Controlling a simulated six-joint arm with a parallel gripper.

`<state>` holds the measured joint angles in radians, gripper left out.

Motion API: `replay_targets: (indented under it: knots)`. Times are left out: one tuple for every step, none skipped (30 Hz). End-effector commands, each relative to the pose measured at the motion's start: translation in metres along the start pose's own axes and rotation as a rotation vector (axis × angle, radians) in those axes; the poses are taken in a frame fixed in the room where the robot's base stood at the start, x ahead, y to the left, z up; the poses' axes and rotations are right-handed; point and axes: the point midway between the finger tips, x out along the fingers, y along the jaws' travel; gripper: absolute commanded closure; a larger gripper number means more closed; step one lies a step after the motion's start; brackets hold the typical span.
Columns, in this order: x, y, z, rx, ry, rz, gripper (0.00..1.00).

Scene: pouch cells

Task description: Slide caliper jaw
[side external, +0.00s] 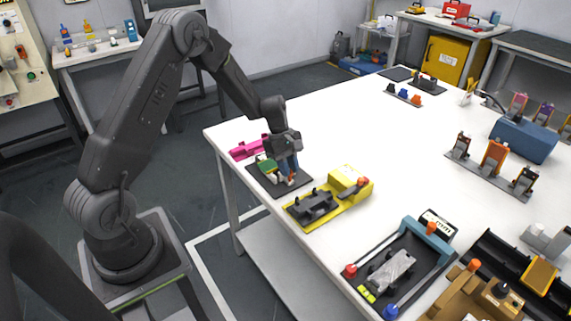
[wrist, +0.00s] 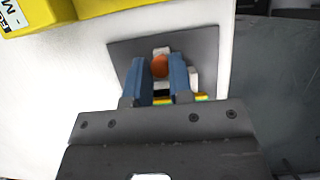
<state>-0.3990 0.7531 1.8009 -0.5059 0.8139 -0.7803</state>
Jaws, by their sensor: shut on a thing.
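A dark base plate (side external: 266,184) lies near the table's left edge, with a green block (side external: 265,163) on it. My gripper (side external: 288,176) points down over this plate. In the wrist view, the plate (wrist: 205,42) sits beneath the two blue fingers of my gripper (wrist: 161,78). The fingers are shut on an orange knob (wrist: 160,67) on a pale piece (wrist: 162,50), which I take to be the caliper jaw. My gripper hides much of the fixture, so the jaw's position along it cannot be told.
A pink fixture (side external: 247,148) stands just behind the plate. A yellow fixture (side external: 349,181) with a dark block stands close on the right. A dark tray (side external: 408,292) with blue and red ends lies farther right. The white table (side external: 350,120) is clear behind these.

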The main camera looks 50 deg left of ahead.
Motion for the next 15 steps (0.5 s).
replay_targets:
  knots:
    - [0.0032,0.0,0.0086,0.003,-0.001,-0.001,1.0]
    - [0.0045,-0.0001,0.0118,0.003,-0.001,-0.001,1.0]
    - [0.0054,0.0,0.0143,0.002,-0.001,0.0,1.0]
    - [0.0056,0.0001,0.0148,0.001,-0.001,0.0,1.0]
    - [0.0056,0.0001,0.0146,0.0,-0.001,0.001,1.0]
    - [0.0055,0.0001,0.0143,0.0,-0.001,0.001,1.0]
    - [0.0055,0.0001,0.0143,0.0,-0.001,0.0,1.0]
    - [0.0055,0.0001,0.0143,0.0,-0.001,0.0,1.0]
    - [0.0055,0.0001,0.0143,0.0,-0.002,0.0,1.0]
    - [0.0055,0.0001,0.0144,0.0,-0.002,0.0,1.0]
    - [0.0055,0.0001,0.0144,0.0,-0.002,0.0,0.78]
    - [0.0055,0.0001,0.0143,0.0,-0.002,0.0,0.74]
    - [0.0054,0.0001,0.0143,0.0,-0.002,0.0,0.71]
    - [0.0054,0.0001,0.0142,0.0,-0.002,0.0,0.68]
    - [0.0054,0.0001,0.0141,0.0,-0.001,0.0,0.64]
